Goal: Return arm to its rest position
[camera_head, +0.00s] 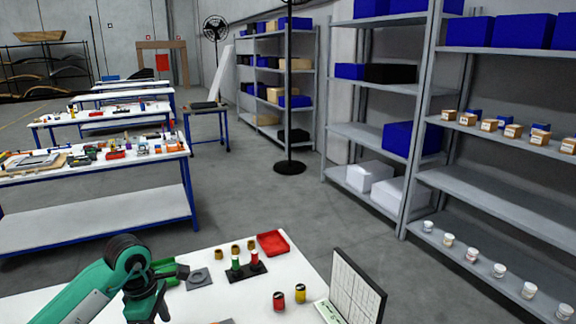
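My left arm (95,288), teal with black joints, comes in from the lower left and bends over the near left part of the white table (215,301). Its dark hand end (172,272) is small and partly overlapped by the arm's own links. I cannot make out whether the fingers are open or shut, and I see no object clearly held. It is close to a green tray (168,265) and left of a grey plate (198,278). My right arm and gripper are out of view.
A black holder (247,272) carries green and red pieces. A red tray (272,243), small brown pieces (220,255), a red can (279,301), a yellow can (300,293) and an upright gridded panel (355,288) share the table.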

